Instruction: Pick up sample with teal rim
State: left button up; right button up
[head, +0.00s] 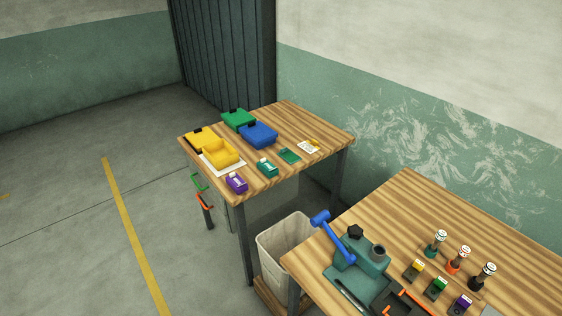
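Three small samples with white-marked tops stand upright in a slanting row on the right wooden table. The one with teal at its rim and base (435,243) is the leftmost and farthest back. An orange one (459,259) stands to its right, then a black one (485,275). Nothing covers the teal one. Neither of my grippers is in view.
The right table (410,200) also bears a teal device with a blue lever (347,256), small yellow, green and purple blocks, and a dark tray (390,297). The left table (290,115) holds several coloured cases. A pale bin (287,245) stands between the tables.

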aim_at(288, 156)
jog(key=z, duration=0.55)
jog(key=k, duration=0.2)
jog(key=u, duration=1.8)
jog(key=i, duration=1.3)
jog(key=z, duration=0.2)
